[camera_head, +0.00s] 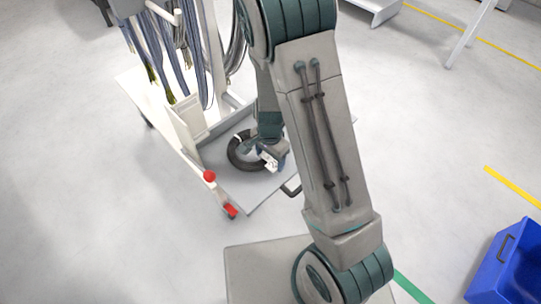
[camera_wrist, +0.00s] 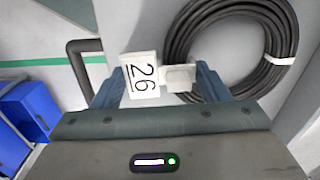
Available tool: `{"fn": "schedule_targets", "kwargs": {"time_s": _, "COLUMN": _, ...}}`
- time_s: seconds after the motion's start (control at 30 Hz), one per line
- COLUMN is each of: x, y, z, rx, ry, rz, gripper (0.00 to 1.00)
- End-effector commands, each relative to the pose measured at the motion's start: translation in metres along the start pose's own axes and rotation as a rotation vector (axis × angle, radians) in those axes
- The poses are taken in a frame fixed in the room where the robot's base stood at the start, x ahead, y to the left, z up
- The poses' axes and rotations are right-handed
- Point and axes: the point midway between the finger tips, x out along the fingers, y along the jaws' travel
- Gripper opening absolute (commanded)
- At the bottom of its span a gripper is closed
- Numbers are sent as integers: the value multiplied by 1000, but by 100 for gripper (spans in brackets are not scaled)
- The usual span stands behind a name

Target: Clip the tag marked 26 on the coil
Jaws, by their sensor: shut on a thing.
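The white tag marked 26 (camera_wrist: 141,76) is between the fingers of my gripper (camera_wrist: 160,84) in the wrist view, its number turned sideways. My gripper is shut on the tag. A second pale piece (camera_wrist: 180,77) joins the tag on its right, close to the coil. The black coil (camera_wrist: 181,40) lies flat on the grey cart shelf, with a white band on its right side. In the head view my gripper (camera_head: 271,158) is over the front right of the coil (camera_head: 235,153). Whether the tag touches the coil is unclear.
The white cart (camera_head: 189,148) has hanging cables (camera_head: 185,40) above the shelf and a red knob (camera_head: 209,175) at its front corner. A dark handle (camera_wrist: 80,62) stands at the shelf edge. A blue bin (camera_head: 510,265) is on the floor at right.

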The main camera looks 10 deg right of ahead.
Motion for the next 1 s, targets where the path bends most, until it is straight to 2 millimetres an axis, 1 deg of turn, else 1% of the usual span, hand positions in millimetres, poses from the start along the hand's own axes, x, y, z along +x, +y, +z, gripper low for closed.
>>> {"fn": "schedule_targets", "kwargs": {"time_s": 0.33, "x": 0, "y": 0, "z": 0, "rx": 0, "ry": 0, "rz": 0, "gripper": 48}}
{"fn": "schedule_targets", "kwargs": {"time_s": 0.8, "x": 11, "y": 0, "z": 0, "rx": 0, "ry": 0, "rz": 0, "gripper": 48}}
{"fn": "schedule_targets", "kwargs": {"time_s": 1.0, "x": 12, "y": 1, "z": 0, "rx": 0, "ry": 0, "rz": 1, "gripper": 48}}
